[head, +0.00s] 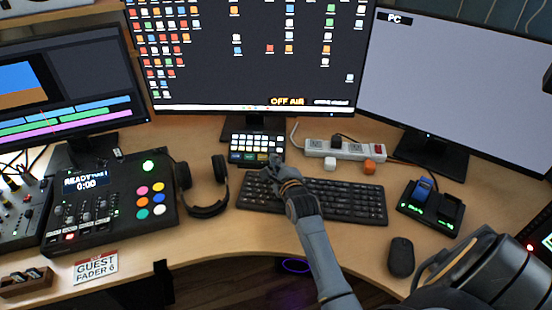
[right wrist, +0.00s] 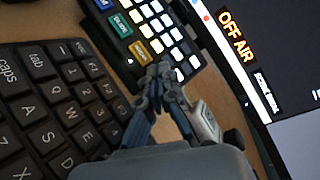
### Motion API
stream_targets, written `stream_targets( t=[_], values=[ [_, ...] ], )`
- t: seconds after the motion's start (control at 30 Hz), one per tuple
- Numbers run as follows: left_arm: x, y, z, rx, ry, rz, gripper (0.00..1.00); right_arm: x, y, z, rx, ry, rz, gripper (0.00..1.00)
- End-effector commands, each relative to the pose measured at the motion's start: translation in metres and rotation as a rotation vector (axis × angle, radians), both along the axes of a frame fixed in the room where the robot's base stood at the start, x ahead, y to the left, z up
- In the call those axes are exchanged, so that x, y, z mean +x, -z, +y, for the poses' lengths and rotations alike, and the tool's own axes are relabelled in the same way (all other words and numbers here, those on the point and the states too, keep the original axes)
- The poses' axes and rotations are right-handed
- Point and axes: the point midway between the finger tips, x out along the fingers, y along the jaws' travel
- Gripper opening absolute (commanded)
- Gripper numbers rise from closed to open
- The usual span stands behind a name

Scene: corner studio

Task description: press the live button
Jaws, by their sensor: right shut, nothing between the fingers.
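A black button pad (head: 282,140) stands below the middle monitor, with rows of white keys and a few coloured keys along its front. The right wrist view shows its blue, green (right wrist: 121,24) and yellow (right wrist: 140,52) keys; their labels are too small to read, so I cannot tell which is the live button. My right gripper (head: 270,168) is shut and empty, at the pad's front right corner, above the keyboard's back edge. In the right wrist view its fingertips (right wrist: 160,76) are close to the yellow key; whether they touch is unclear. My left gripper is out of view.
A keyboard (head: 340,200) lies under my right arm. Headphones (head: 208,205) and a mixer console (head: 110,205) showing "READY" are to the left. A power strip (head: 345,150) is right of the pad. The middle monitor (head: 215,60) reads "OFF AIR". A mouse (head: 401,257) lies front right.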

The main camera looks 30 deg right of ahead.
Motion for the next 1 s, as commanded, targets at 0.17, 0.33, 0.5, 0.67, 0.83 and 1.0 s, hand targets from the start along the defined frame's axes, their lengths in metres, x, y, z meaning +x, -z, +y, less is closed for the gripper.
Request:
stream_targets(
  t=[0.17, 0.33, 0.5, 0.67, 0.83, 1.0],
  values=[
    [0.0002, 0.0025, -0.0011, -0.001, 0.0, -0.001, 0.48, -0.0015, 0.013, -0.0014, 0.006, 0.001, 0.021, 0.0],
    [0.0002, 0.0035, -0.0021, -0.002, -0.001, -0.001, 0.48, -0.0008, 0.0153, -0.0024, 0.006, 0.001, 0.022, 0.0],
    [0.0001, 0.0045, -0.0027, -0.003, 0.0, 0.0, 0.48, -0.0001, 0.0177, -0.0032, 0.005, 0.002, 0.024, 0.0],
    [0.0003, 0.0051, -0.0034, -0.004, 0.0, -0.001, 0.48, 0.0003, 0.0192, -0.004, 0.005, 0.002, 0.024, 0.0],
    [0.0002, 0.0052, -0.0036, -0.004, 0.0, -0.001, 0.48, 0.0004, 0.0193, -0.0042, 0.005, 0.002, 0.024, 0.0],
    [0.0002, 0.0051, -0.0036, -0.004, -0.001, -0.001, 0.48, 0.0002, 0.0193, -0.0043, 0.005, 0.002, 0.024, 0.0]
  ],
)
